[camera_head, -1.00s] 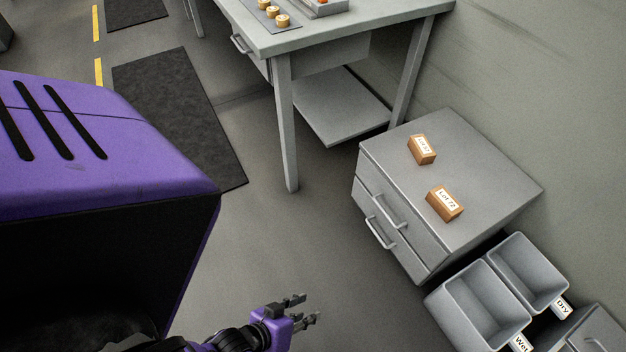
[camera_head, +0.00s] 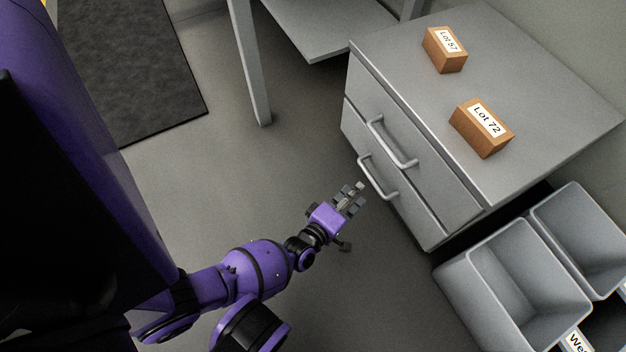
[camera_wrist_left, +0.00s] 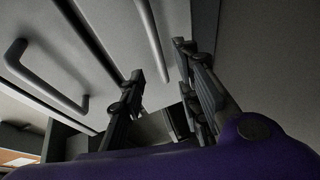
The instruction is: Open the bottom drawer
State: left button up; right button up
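The grey cabinet (camera_head: 500,80) has two drawers, both closed. The bottom drawer (camera_head: 408,205) has a bar handle (camera_head: 377,180), and the top drawer has its own handle (camera_head: 391,144) just above it. My left gripper (camera_head: 356,194) is close in front of the bottom handle, slightly below and left of it in the head view. In the left wrist view the open fingers (camera_wrist_left: 158,88) point at the drawer front. The bottom handle (camera_wrist_left: 151,38) shows beyond and between the fingertips; contact cannot be told. The top handle (camera_wrist_left: 45,85) is at left. My right gripper is not in view.
Two brown boxes, Lot 57 (camera_head: 444,50) and Lot 72 (camera_head: 482,128), sit on the cabinet top. Grey bins (camera_head: 510,285) stand beside the cabinet at lower right. A table leg (camera_head: 250,65) is behind at left. The floor left of the cabinet is clear.

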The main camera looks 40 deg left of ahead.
aim_at(370, 176)
pick_arm(q)
jog(key=w+b, duration=0.1)
jog(key=w, duration=0.2)
jog(key=w+f+b, duration=0.1)
jog(key=w, duration=0.1)
jog(key=w+b, duration=0.1)
jog(key=w, duration=0.2)
jog(key=shift+w+a+f+b, duration=0.25)
jog(key=shift+w+a+b, duration=0.05)
jog(key=shift+w+b, duration=0.05)
jog(key=shift+c, duration=0.5)
grip_shut()
